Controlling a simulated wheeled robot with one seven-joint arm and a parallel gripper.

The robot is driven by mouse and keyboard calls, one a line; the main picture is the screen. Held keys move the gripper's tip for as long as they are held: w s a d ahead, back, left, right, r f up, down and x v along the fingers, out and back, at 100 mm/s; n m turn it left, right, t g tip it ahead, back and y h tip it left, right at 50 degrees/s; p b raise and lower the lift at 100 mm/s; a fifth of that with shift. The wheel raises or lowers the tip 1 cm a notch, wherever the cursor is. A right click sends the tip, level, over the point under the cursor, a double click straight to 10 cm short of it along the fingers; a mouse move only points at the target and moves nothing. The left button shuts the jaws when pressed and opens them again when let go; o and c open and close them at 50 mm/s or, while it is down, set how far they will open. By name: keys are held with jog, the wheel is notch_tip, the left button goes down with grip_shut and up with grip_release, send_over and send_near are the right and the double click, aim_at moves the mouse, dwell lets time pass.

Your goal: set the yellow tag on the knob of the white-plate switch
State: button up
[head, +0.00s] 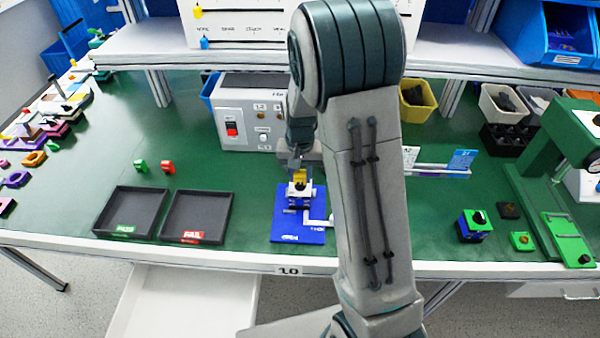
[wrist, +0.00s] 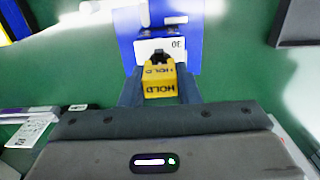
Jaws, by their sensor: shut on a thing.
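The yellow tag (wrist: 158,88), marked HOLD, is between the fingers of my gripper (wrist: 158,80), which is shut on it. In the head view the tag (head: 299,177) is just above the white-plate switch (head: 299,192), on a blue base (head: 298,237). In the wrist view the white plate (wrist: 148,47), marked 30, lies just beyond the tag. A dark part, perhaps the knob (wrist: 158,58), shows at the tag's far edge. I cannot tell whether the tag touches the knob. My gripper (head: 299,171) is partly hidden in the head view.
Two black trays, PASS (head: 106,229) and FAIL (head: 188,239), lie left of the blue base. A grey box (head: 243,130) stands at the back. A blue-and-green block (head: 473,238) is to the right.

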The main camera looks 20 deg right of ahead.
jog(key=shift+f+b, duration=0.65)
jog(key=shift+f, duration=0.25)
jog(key=o, duration=1)
jog(key=shift+r, duration=0.15)
notch_tip(320, 180, up, 14)
jog(key=shift+f+b, duration=0.15)
jog(key=shift+b, duration=0.2)
notch_tip(320, 180, up, 9)
jog(key=p, duration=0.7)
send_over(300, 172)
